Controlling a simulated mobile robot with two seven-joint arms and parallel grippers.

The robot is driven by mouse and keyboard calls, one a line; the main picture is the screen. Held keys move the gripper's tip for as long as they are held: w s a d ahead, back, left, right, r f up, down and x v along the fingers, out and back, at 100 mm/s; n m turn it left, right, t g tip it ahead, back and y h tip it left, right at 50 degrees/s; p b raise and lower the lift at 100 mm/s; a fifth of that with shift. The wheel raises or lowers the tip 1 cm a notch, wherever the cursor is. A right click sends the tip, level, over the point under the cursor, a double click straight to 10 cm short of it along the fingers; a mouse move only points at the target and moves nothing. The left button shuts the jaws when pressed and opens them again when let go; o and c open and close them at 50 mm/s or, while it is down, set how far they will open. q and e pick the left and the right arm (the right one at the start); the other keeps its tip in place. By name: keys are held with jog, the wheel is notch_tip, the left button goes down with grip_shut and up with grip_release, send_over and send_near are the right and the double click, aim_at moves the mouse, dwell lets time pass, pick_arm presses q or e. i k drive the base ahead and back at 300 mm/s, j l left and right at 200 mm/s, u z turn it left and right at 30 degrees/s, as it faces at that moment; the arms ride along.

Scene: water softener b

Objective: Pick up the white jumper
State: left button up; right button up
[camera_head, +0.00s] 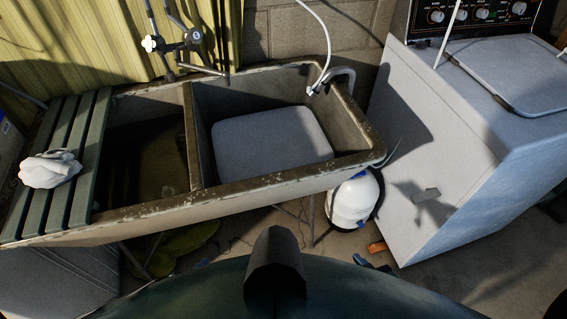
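The white jumper (50,169) is a small crumpled white bundle. It lies on the green slats across the left end of the stone double sink. Nothing of mine touches it. I cannot make out my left gripper in this view. My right gripper is not clearly seen; a small dark blue piece low at the edge of my body may be part of it, but its fingers cannot be told.
The sink (275,187) has two basins; a pale grey block (270,143) fills much of the right one. A tap, hose and dark fittings (188,38) stand behind. A white tank (353,200) and a washing machine (440,150) are at right. Floor shows at lower right.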

aim_at(51, 169)
jog(key=u, duration=1.65)
